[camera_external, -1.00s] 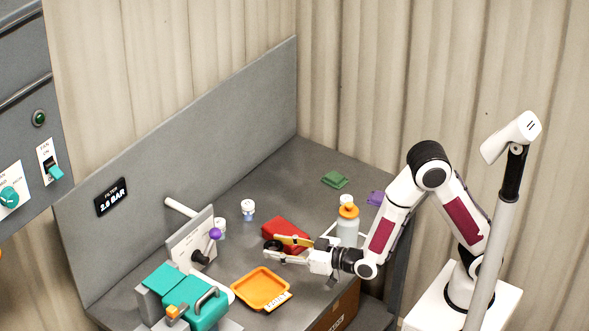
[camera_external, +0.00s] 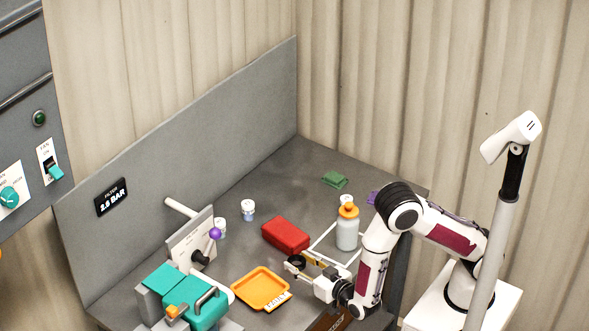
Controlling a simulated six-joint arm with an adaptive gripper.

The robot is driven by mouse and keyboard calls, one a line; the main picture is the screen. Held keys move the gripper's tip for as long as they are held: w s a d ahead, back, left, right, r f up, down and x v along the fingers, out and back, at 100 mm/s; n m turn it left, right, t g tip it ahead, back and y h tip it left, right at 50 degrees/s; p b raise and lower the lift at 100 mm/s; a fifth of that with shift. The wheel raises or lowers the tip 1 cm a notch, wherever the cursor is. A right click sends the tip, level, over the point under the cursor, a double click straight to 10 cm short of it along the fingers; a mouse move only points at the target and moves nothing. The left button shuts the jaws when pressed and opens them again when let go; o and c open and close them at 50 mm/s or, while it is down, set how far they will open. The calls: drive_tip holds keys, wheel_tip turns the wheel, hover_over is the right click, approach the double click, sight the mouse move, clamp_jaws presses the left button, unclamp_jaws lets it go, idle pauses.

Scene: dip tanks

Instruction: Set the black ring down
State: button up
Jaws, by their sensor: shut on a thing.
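The black ring (camera_external: 297,261) is small and dark. It sits between the fingertips of my gripper (camera_external: 299,265), which is shut on it. My gripper is near the front of the bench, to the right of the orange tray (camera_external: 261,289) and in front of the red box (camera_external: 286,235). The ring looks raised above the bench, but I cannot tell the exact gap. Part of the ring is hidden by the fingers.
A teal machine (camera_external: 195,295) is at the front left.

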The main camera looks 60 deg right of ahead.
drive_tip(key=s+d+r+m+g+h, duration=0.2)
drive_tip(key=d+r+m+h, duration=0.2)
drive_tip(key=d, duration=0.5)
drive_tip(key=shift+s+d+r+h, duration=0.2)
drive_tip(key=shift+d+r+h, duration=0.1)
drive_tip(key=shift+r+h, duration=0.25)
hover_over(325, 260)
drive_tip(key=s+a, duration=0.1)
drive_tip(key=a, duration=0.1)
drive_tip(key=shift+d+f, duration=0.2)
drive_tip(key=shift+f, duration=2.65)
drive_tip(key=shift+f, duration=0.2)
drive_tip(key=shift+f, duration=1.7)
drive_tip(key=shift+f, duration=0.15)
drive_tip(key=o, duration=1.3)
drive_tip(key=shift+c, duration=0.2)
